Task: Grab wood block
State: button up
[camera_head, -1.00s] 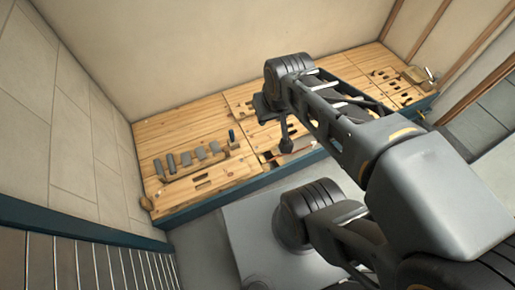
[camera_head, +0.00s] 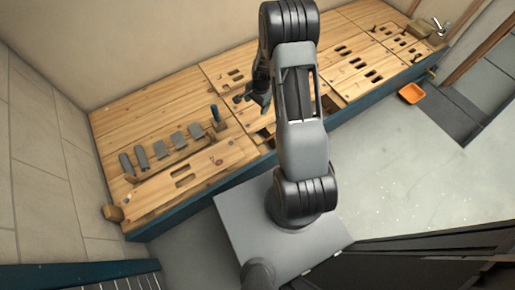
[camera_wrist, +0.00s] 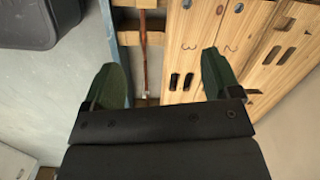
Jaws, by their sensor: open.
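A small wooden block (camera_head: 113,213) sits at the left end of the bench, by its front corner. A larger wooden piece (camera_head: 420,28) is at the far right end; I cannot tell which one is the task's block. My gripper (camera_head: 256,98) is above the middle of the bench, apart from both pieces. In the wrist view my gripper (camera_wrist: 160,85) has two dark green fingers spread wide with nothing between them. Below them are the bench edge and a gap with a thin reddish rod (camera_wrist: 145,50). No separate block is clear in that view.
The wooden workbench (camera_head: 160,105) has slots and a blue-green front. An orange tray (camera_head: 411,93) lies on the floor at right. Walls close the left and back.

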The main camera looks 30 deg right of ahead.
notch_tip(320, 180, down, 13)
jog(key=s+d+m+b, duration=0.1)
jog(key=d+m+b, duration=0.1)
jog(key=m+b, duration=0.1)
jog(key=b, duration=0.3)
send_over(257, 139)
jog(key=d, duration=0.1)
jog(key=shift+g, duration=0.3)
jog(key=f, duration=0.7)
jog(key=shift+w+d+f, duration=0.1)
jog(key=shift+d+f, duration=0.1)
jog(key=shift+f, duration=0.05)
jog(key=shift+s+a+f+b, duration=0.1)
jog(key=shift+a+f+b, duration=0.1)
jog(key=shift+f+b, duration=0.65)
jog(key=shift+s+a+f+b, duration=0.1)
jog(key=shift+a+f+b, duration=0.15)
jog(key=shift+f, duration=1.05)
jog(key=shift+s+a+f+b, duration=0.15)
jog(key=shift+f+b, duration=0.5)
jog(key=shift+f, duration=0.4)
jog(key=shift+w, duration=0.1)
jog(key=c, duration=1)
jog(key=shift+r, duration=0.15)
